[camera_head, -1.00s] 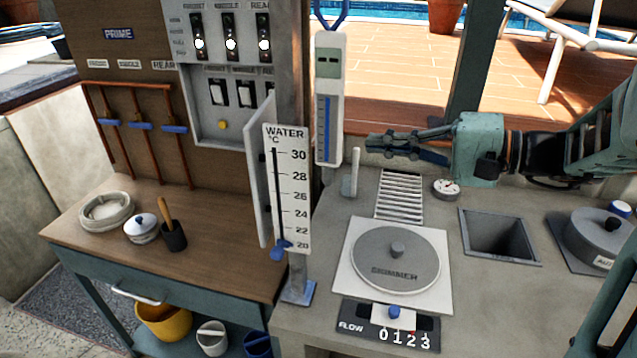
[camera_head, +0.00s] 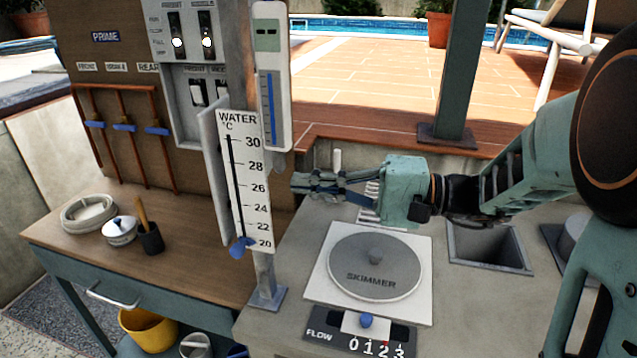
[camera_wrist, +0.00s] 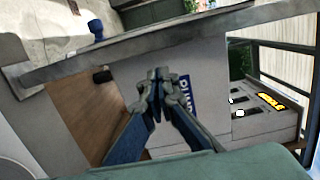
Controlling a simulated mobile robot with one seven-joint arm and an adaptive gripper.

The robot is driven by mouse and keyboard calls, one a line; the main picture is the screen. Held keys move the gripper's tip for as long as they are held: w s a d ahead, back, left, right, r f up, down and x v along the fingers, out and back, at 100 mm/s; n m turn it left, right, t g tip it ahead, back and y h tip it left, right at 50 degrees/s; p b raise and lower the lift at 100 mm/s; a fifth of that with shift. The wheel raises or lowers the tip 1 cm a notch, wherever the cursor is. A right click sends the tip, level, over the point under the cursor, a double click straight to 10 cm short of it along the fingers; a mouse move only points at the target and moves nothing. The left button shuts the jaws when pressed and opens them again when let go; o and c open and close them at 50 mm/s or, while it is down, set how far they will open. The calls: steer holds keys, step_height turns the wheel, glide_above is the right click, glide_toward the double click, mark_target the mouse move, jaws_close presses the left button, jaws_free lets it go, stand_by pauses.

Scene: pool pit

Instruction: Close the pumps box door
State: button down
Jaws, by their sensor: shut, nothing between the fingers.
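The pumps box (camera_head: 180,118) is a grey box with switches on the brown board at the left. Its door (camera_head: 209,160) is a pale panel standing open, seen nearly edge-on and partly hidden by the water thermometer. My gripper (camera_head: 296,183) is shut and empty, right of the thermometer and apart from the door in the head view. In the wrist view its fingertips (camera_wrist: 160,76) meet before a pale surface with a blue label (camera_wrist: 186,92), partly covered by a finger. I cannot tell whether they touch it.
The water thermometer (camera_head: 245,190) on its post stands between my gripper and the door. A white gauge with a blue scale (camera_head: 270,85) hangs beside it. The skimmer lid (camera_head: 375,266) lies below my gripper. A pot (camera_head: 119,231) and a cup (camera_head: 151,238) stand on the wooden bench.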

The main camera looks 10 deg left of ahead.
steer(key=a, duration=0.9)
steer(key=shift+s+a, duration=0.15)
steer(key=shift+a, duration=0.15)
steer(key=shift+a, duration=0.1)
steer(key=a+b, duration=0.3)
steer(key=a, duration=0.3)
steer(key=shift+s, duration=0.15)
